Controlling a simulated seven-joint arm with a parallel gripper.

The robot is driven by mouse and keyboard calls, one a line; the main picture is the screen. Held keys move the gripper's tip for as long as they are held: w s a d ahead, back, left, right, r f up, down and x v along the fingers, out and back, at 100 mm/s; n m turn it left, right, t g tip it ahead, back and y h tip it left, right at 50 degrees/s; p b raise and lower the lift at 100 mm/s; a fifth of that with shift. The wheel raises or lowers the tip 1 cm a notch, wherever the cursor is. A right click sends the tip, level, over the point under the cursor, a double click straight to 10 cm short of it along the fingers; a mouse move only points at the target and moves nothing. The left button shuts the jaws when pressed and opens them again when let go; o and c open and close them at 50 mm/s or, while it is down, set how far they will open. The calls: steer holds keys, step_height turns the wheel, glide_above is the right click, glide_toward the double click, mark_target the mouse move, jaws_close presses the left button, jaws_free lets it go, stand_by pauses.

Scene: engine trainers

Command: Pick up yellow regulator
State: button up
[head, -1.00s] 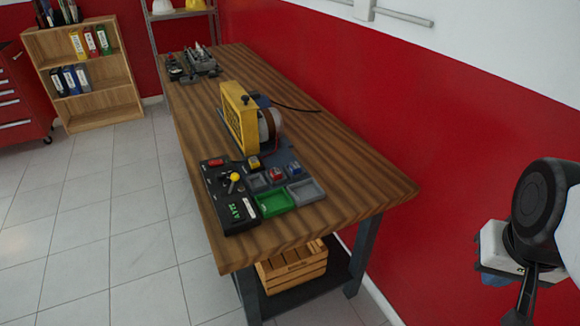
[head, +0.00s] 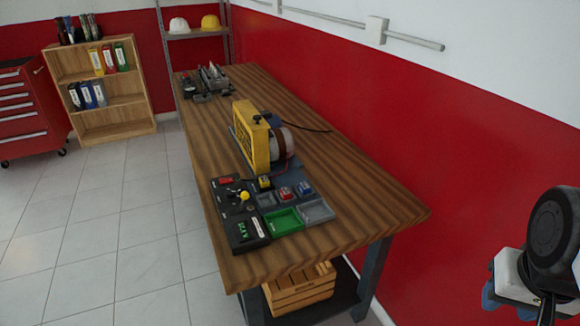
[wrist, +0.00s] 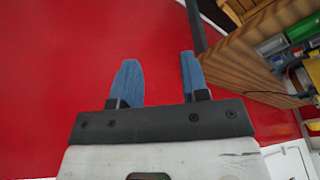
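A small yellow block (head: 264,182), likely the yellow regulator, sits at the back edge of the black control panel (head: 243,229) on the workbench in the head view. It is small in the picture and its details are unclear. A red block (head: 285,193) and a blue block (head: 304,188) sit in slots to its right. My gripper (wrist: 160,76) has two blue fingers spread apart with nothing between them. In the head view it is at the lower right, off the bench and well away from the yellow block.
The wooden workbench (head: 330,220) carries a yellow-fronted machine (head: 251,137) behind the panel, plus green (head: 284,221) and grey (head: 317,210) trays. A wooden crate (head: 301,288) is underneath. The red wall (head: 430,120) runs along the bench's right side. Floor is clear at left.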

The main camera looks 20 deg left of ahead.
steer(key=o, duration=0.3)
steer(key=shift+o, duration=0.2)
